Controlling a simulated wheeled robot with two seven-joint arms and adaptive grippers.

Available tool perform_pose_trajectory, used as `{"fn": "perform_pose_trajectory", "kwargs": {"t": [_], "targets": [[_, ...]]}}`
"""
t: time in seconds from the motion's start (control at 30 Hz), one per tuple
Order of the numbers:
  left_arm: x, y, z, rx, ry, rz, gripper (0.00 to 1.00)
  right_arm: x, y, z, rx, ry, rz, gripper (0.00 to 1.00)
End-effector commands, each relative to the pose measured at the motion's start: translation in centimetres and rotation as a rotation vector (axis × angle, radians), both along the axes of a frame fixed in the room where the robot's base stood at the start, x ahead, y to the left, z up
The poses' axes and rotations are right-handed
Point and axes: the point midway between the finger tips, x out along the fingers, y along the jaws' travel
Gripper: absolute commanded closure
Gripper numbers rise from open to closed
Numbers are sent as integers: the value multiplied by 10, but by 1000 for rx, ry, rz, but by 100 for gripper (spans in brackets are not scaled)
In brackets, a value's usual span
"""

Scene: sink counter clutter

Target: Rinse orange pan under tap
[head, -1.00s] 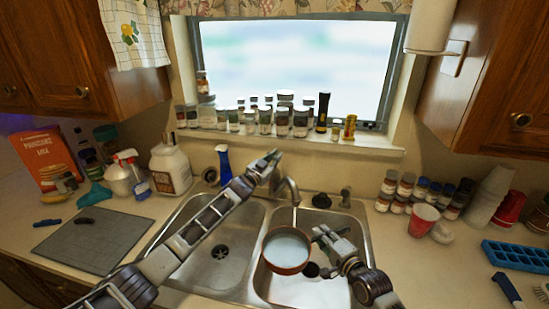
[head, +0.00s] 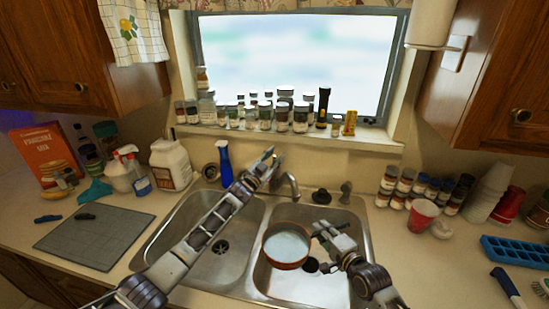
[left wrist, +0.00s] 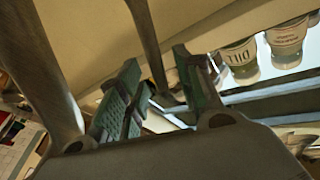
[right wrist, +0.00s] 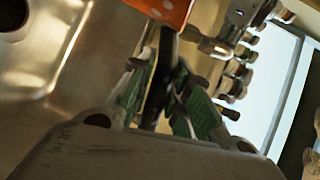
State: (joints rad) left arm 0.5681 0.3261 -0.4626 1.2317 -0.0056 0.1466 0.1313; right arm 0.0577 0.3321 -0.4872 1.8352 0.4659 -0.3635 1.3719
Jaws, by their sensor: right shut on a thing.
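The orange pan (head: 270,258) is over the right sink basin, below the tap (head: 291,182), with pale liquid inside. No stream shows from the spout. My right gripper (head: 322,232) is shut on the pan's dark handle, which shows between its pads in the right wrist view (right wrist: 163,70); the pan's orange side (right wrist: 168,8) shows beyond. My left gripper (head: 268,164) is beside the tap, behind the basins. In the left wrist view its green-padded fingers (left wrist: 160,95) are apart, with a metal bar running between them. I cannot tell whether they touch it.
The left basin (head: 222,246) is empty under my left arm. Several spice jars line the sill. A red cup (head: 422,216) and blue ice tray (head: 516,252) are on the right counter, a grey board (head: 95,235) on the left.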

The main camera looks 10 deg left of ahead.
Motion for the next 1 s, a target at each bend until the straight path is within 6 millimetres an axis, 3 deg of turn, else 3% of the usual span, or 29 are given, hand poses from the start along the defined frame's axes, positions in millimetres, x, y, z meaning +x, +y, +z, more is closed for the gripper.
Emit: {"fn": "perform_pose_trajectory", "kwargs": {"t": [0.47,1.0], "targets": [[-4,2,-1,-1,0,1,65,0,0,2,3,-3,0,100],[-38,15,-9,0,1,0,65,0,0,2,3,-3,0,100]]}}
